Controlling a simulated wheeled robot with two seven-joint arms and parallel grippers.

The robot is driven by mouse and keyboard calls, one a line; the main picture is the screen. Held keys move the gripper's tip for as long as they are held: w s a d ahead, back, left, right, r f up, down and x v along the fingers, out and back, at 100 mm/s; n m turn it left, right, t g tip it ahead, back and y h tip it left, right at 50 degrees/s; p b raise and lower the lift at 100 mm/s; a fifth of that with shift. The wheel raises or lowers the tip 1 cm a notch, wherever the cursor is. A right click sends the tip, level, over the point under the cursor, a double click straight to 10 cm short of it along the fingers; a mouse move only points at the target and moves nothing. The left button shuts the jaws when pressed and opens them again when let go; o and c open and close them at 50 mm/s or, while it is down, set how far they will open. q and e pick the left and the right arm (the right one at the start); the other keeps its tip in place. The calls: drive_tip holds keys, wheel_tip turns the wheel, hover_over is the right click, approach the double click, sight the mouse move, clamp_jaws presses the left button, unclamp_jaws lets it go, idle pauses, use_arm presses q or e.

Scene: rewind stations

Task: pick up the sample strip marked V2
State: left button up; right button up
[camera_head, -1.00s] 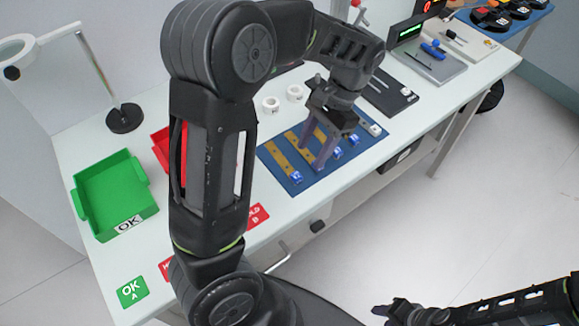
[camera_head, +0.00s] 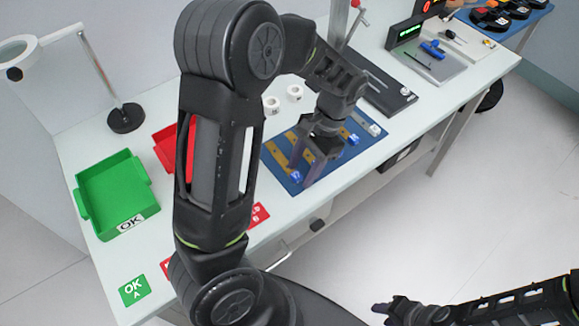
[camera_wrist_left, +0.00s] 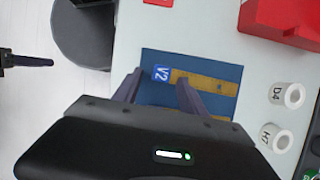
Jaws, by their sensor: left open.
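The sample strip marked V2 is a yellow-brown strip (camera_wrist_left: 205,83) with a blue V2 tag (camera_wrist_left: 161,73) at one end. It lies on a blue mat (camera_wrist_left: 150,58). In the head view the leftmost strip (camera_head: 276,154) lies under my left gripper (camera_head: 300,172), its blue tag partly hidden by the fingers. In the left wrist view my left gripper (camera_wrist_left: 159,77) is open, its fingers on either side of the tag end, not closed on it. Whether the fingers touch the mat is unclear. My right gripper (camera_head: 384,307) is low at the right, away from the table; its jaws are unclear.
Other strips with blue tags (camera_head: 353,140) lie right on the mat. White rolls (camera_head: 271,104) stand behind it. A green OK tray (camera_head: 118,195) and a red tray (camera_head: 165,148) are at the left. A dark stand (camera_head: 388,98) is at the back right.

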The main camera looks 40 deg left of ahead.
idle(0.5)
use_arm(q)
clamp_jaws()
idle(0.3)
